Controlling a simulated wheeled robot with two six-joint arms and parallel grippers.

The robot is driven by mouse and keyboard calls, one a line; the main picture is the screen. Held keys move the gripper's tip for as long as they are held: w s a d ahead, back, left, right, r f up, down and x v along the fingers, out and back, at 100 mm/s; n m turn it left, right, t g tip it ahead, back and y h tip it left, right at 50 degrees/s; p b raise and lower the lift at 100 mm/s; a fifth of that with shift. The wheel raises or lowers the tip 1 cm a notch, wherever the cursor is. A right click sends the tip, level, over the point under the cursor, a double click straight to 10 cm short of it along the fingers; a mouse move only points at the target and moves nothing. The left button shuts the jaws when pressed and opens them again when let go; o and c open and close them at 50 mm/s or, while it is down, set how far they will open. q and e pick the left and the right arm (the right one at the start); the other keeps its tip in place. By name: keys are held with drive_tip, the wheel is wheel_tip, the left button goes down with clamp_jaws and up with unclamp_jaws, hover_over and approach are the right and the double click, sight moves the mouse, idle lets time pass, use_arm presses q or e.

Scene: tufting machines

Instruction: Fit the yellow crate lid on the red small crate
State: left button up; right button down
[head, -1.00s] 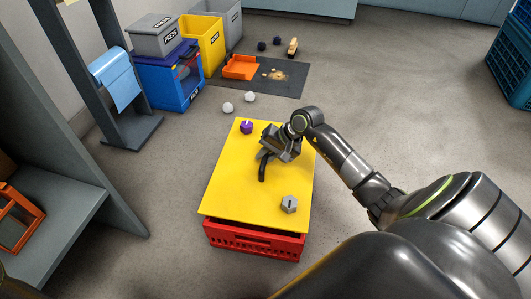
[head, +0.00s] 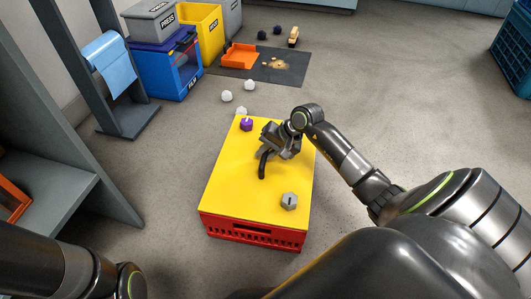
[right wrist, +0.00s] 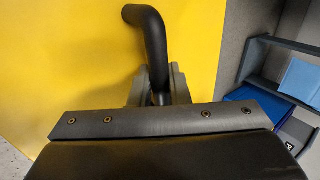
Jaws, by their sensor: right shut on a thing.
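The yellow crate lid (head: 228,180) is a flat plate with a black bent handle (head: 263,165) in its middle. It lies over the red small crate (head: 232,228), whose front wall shows below the lid's front edge. The edges look lined up, but I cannot tell whether the lid is fully seated. My right gripper (head: 270,152) is shut on the handle. The right wrist view shows the gripper (right wrist: 157,85) around the lower part of the handle (right wrist: 150,40), above the yellow lid (right wrist: 60,70). My left arm shows at the lower left, its gripper out of view.
A purple knob (head: 246,124) and a grey hexagonal piece (head: 289,201) sit on the lid. White balls (head: 226,96) lie behind it. Blue (head: 165,75) and yellow (head: 203,35) bins stand at the back left beside a dark mat (head: 262,68).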

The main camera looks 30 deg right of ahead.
drive_tip(key=shift+f+b, duration=0.35)
drive_tip(key=shift+b, duration=0.15)
idle(0.8)
drive_tip(key=c, duration=1.3)
unclamp_jaws()
drive_tip(key=o, duration=0.5)
drive_tip(key=shift+c, duration=0.2)
drive_tip(key=shift+s+f, duration=0.1)
drive_tip(key=shift+d, duration=0.1)
drive_tip(key=shift+c, duration=0.2)
drive_tip(key=shift+o, duration=0.2)
drive_tip(key=shift+r+p, duration=0.5)
drive_tip(key=shift+r, duration=0.25)
drive_tip(key=shift+r+p, duration=1.55)
drive_tip(key=shift+r, duration=1.8)
